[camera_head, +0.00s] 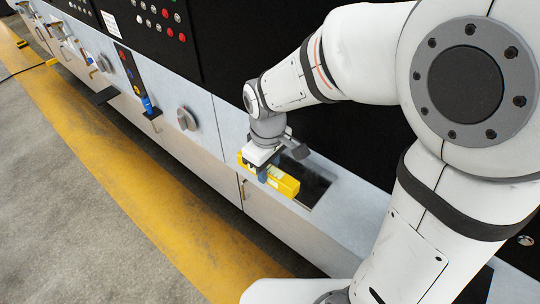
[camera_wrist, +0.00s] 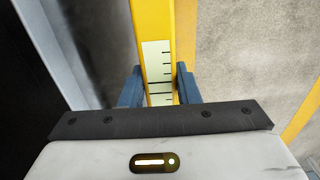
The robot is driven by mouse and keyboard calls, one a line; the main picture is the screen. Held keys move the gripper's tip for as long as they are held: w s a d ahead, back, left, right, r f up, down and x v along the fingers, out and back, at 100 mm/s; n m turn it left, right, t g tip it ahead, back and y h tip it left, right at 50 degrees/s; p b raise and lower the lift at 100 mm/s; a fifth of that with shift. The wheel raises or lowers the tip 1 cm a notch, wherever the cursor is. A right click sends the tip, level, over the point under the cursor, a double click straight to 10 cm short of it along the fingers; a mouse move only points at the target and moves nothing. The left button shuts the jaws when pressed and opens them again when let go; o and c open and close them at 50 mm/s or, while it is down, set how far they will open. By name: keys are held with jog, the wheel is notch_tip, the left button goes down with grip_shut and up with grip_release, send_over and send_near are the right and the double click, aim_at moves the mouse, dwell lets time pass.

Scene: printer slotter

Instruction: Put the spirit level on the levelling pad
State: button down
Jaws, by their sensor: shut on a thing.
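The yellow spirit level (camera_head: 284,184) is in my gripper (camera_head: 262,174), over or on the dark levelling pad (camera_head: 312,188) set in the grey ledge. I cannot tell whether the level touches the pad. In the wrist view the level (camera_wrist: 152,22) runs upward between the blue fingers of my gripper (camera_wrist: 158,88), which press on both its sides. A pale face with black marks shows on it. The level's near end is hidden behind the gripper body. The gripper and arm hide part of the pad.
The grey ledge (camera_head: 350,205) runs along the machine front, with a round knob (camera_head: 186,119) to the left. Cabinet doors lie below. The floor with its yellow stripe (camera_head: 160,205) is clear.

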jog(key=shift+d, duration=0.15)
jog(key=shift+w+d+f+b, duration=0.3)
jog(key=shift+w+f+b, duration=0.05)
jog(key=shift+f+b, duration=0.05)
jog(key=shift+w+d+f+b, duration=0.5)
jog(key=shift+w+d+f, duration=0.25)
jog(key=shift+w, duration=0.2)
jog(key=shift+w+d+f+b, duration=0.55)
jog(key=shift+w+d, duration=0.2)
jog(key=shift+w, duration=0.2)
jog(key=shift+f+b, duration=0.55)
jog(key=shift+f, duration=0.25)
jog(key=c, duration=1)
grip_release()
jog(key=shift+r, duration=0.15)
